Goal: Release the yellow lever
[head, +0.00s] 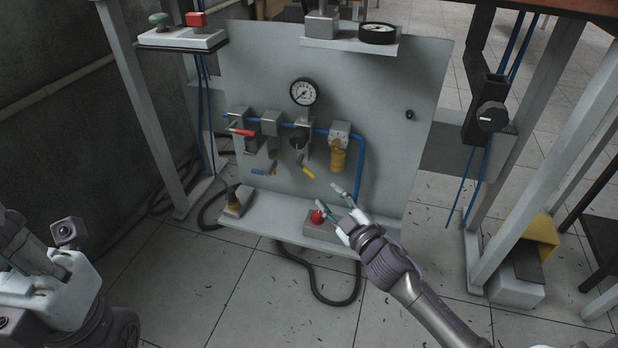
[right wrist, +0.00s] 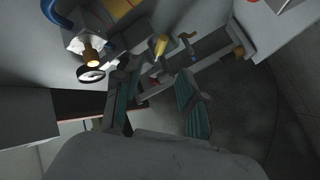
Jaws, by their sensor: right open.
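The yellow lever (head: 309,172) is a short handle low on the grey panel, below the round pressure gauge, and slants down to the right. My right gripper (head: 326,196) is open and empty, in front of the panel just below and right of the lever, apart from it. In the right wrist view a yellow handle (right wrist: 161,46), which looks like the same lever, shows beyond the open fingers (right wrist: 158,95). My left arm is at the lower left of the head view, far from the lever; its finger opening cannot be made out.
A red push button (head: 317,216) sits on a box on the shelf, close below my right fingers. A red lever (head: 243,132), a blue lever (head: 264,171), the gauge (head: 303,92) and a yellow-brown filter bowl (head: 338,157) crowd the panel. Steel frames stand on both sides.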

